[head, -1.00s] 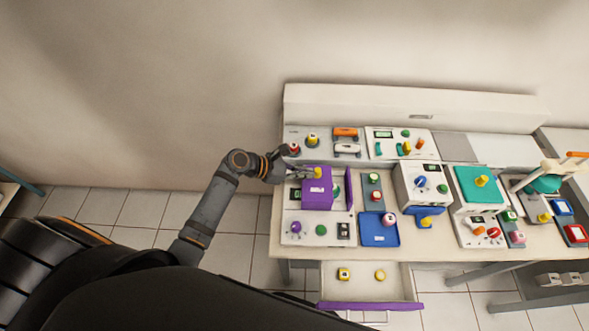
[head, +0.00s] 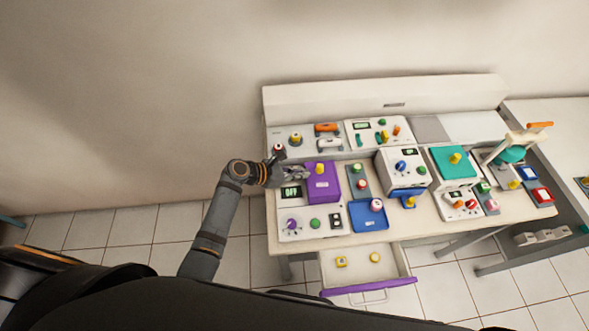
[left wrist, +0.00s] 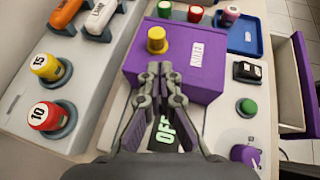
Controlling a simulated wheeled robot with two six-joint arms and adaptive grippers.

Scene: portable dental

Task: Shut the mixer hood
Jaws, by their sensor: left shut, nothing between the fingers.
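The mixer hood is a purple box (head: 324,188) with a yellow knob on top and a white label, on the white mixer with a dark "OFF" display. It also shows in the left wrist view (left wrist: 178,70). No gap shows at its right side in the head view. My left gripper (head: 303,173) is at the hood's left side near the yellow knob. In the left wrist view my left gripper (left wrist: 160,68) has its fingers together, empty, with the tips just short of the yellow knob. Whether they touch the hood is unclear. My right gripper is out of view.
An open drawer (head: 365,290) with a purple front juts from the table below the mixer. A blue tray (head: 368,222) is right of the mixer. Numbered knobs (left wrist: 52,117) stand behind the gripper. Other devices crowd the table to the right.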

